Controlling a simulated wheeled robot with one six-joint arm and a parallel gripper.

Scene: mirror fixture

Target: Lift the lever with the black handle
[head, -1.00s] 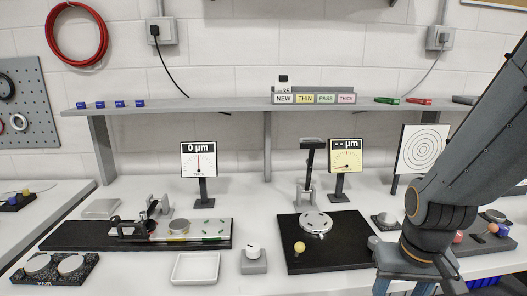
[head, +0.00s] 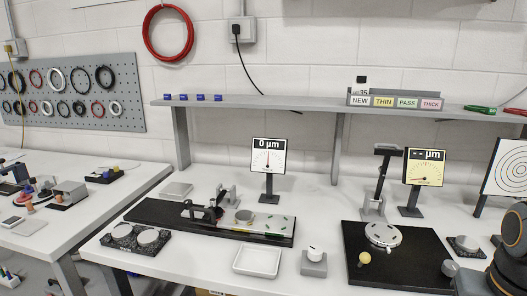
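A black fixture board (head: 400,273) lies on the bench at the right, with a round silver disc (head: 383,235) on it. Behind the disc stands an upright, slightly tilted post with a black bar-shaped top (head: 388,150) on a grey base (head: 373,208). A short lever with a yellow ball knob (head: 364,259) is at the board's front left. A low black clamp-like part (head: 203,212) sits on the long black board (head: 155,212) at left. I cannot tell for sure which part is the lever with the black handle. My gripper is out of view; only part of my arm shows at the right edge.
Two dial displays stand behind the boards, one white (head: 268,156) and one yellow (head: 427,168). A shelf (head: 300,106) runs above. A target panel (head: 508,168) stands at right.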

